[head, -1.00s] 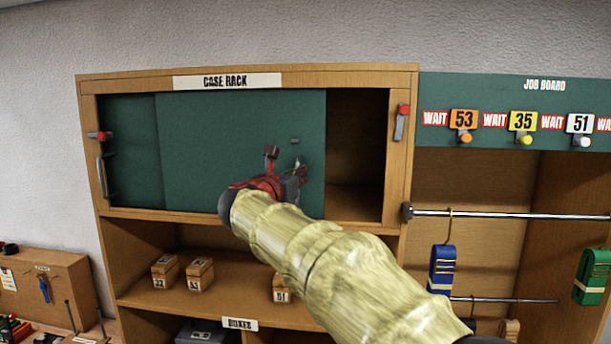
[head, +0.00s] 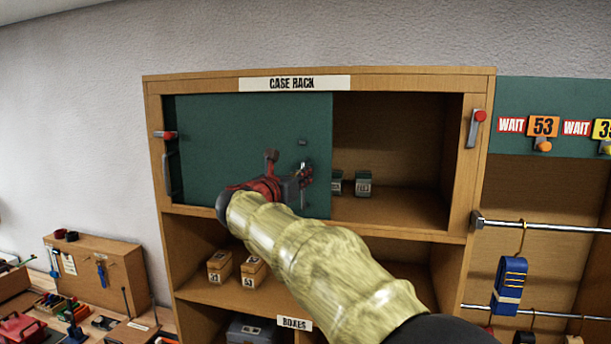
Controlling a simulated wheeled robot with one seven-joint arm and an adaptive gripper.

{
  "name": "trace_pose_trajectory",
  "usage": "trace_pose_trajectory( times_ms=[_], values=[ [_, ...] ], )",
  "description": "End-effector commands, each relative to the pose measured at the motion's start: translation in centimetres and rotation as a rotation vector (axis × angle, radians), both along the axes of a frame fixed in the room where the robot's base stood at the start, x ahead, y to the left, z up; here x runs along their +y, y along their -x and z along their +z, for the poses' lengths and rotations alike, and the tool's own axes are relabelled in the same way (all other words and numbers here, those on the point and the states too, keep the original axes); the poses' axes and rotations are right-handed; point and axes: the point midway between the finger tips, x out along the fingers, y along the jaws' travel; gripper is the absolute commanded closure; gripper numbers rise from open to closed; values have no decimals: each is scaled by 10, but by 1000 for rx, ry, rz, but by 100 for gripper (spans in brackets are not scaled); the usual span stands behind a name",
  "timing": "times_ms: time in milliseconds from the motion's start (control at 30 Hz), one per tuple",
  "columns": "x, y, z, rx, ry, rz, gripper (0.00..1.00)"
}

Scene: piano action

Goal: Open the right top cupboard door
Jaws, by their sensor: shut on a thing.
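The right top cupboard door is a green sliding panel (head: 245,125) under the "CASE RACK" label (head: 294,84). It stands slid to the left, covering the left half of the top cupboard (head: 320,75). The right half is open and shows the wooden inside. My gripper (head: 304,176) is at the panel's right part, shut on its handle, which is mostly hidden by the fingers. The left door is hidden behind this panel; a dark upright handle (head: 168,176) shows at the left edge.
Red-knobbed latches sit on the right post (head: 477,127) and left post (head: 165,135). Small grey-green boxes (head: 362,184) stand inside the opening. Wooden boxes (head: 252,271) stand on the shelf below. A rail (head: 550,228) with a hanging blue bundle (head: 510,285) is at right.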

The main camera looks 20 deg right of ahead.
Motion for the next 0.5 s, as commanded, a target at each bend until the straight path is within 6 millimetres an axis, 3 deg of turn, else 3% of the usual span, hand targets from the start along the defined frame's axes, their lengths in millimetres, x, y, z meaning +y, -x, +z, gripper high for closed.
trace_pose_trajectory(
  times_ms=[133, 167, 200, 500],
  values=[
    [0, 0, -1, 1, -1, 1, 100],
    [0, 0, -1, 1, -1, 1, 91],
    [0, 0, -1, 1, -1, 1, 89],
    [0, 0, 0, 0, 0, 0, 76]
  ],
)
